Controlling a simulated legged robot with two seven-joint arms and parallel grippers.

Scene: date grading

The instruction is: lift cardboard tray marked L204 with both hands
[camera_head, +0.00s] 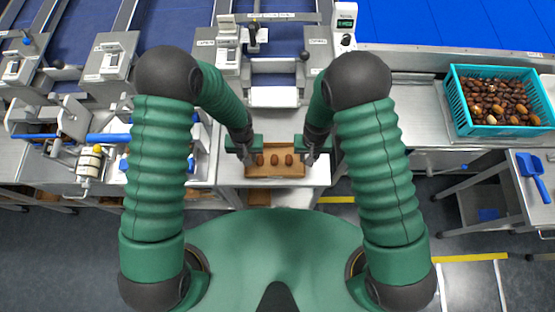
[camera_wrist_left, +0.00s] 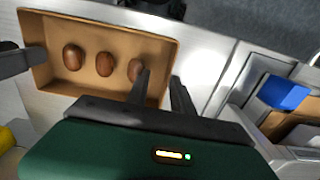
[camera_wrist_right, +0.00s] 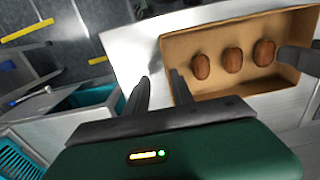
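The brown cardboard tray (camera_head: 275,173) sits on a pale metal surface in front of me, with three brown dates in a row inside. It also shows in the left wrist view (camera_wrist_left: 100,22) and right wrist view (camera_wrist_right: 215,35). No marking is readable on it. My left gripper (camera_head: 243,152) is at the tray's left end. In the left wrist view its fingers (camera_wrist_left: 161,76) stand apart, one inside and one outside the end wall. My right gripper (camera_head: 309,153) is likewise at the right end, its fingers (camera_wrist_right: 160,76) apart on either side of that wall.
A turquoise crate (camera_head: 460,128) full of dates stands on the bench at right. A blue scoop (camera_head: 532,175) lies on a side table at far right. A label-roll device (camera_head: 88,165) is at left. A small display unit (camera_head: 345,25) stands behind the tray.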

